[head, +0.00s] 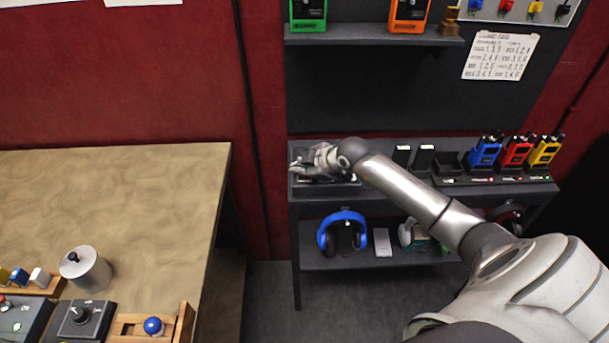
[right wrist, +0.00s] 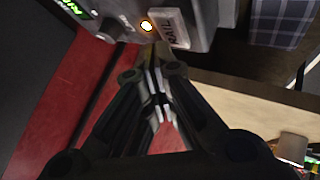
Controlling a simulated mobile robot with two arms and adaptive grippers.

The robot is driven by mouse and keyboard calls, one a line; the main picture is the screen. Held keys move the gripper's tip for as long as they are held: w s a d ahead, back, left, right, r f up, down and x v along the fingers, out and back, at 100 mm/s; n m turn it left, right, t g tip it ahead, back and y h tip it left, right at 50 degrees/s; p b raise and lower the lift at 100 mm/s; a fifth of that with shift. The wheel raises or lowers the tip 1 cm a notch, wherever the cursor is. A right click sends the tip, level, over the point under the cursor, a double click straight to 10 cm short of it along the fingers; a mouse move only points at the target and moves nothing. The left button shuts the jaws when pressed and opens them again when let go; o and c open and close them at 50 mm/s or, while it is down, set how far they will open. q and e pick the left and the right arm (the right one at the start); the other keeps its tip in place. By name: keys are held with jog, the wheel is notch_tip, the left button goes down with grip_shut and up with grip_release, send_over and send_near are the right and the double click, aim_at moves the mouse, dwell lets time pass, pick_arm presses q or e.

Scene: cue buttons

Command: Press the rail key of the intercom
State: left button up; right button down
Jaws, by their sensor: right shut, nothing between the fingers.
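The intercom (right wrist: 205,14) is a grey box at the top of the right wrist view. Its white key marked RAIL (right wrist: 171,28) has a small lit yellow lamp (right wrist: 147,25) beside it. My right gripper (right wrist: 153,52) is shut and empty, with its fingertips just below the key and lamp in that picture; I cannot tell whether they touch. In the head view my right gripper (head: 318,163) is over the left end of the upper shelf and hides most of the dark device beneath it. My left gripper is out of view.
The dark shelf (head: 400,187) holds radios in chargers (head: 487,153) to the right of my gripper. Blue headphones (head: 342,232) hang below. A wooden table (head: 120,205) with a metal canister (head: 86,270) and control boxes stands at left.

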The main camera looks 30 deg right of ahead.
aim_at(302, 179)
jog(key=shift+r, duration=0.15)
notch_tip(302, 179, up, 5)
jog(key=p, duration=0.4)
jog(key=shift+r, duration=0.1)
dwell(0.4)
dwell(0.4)
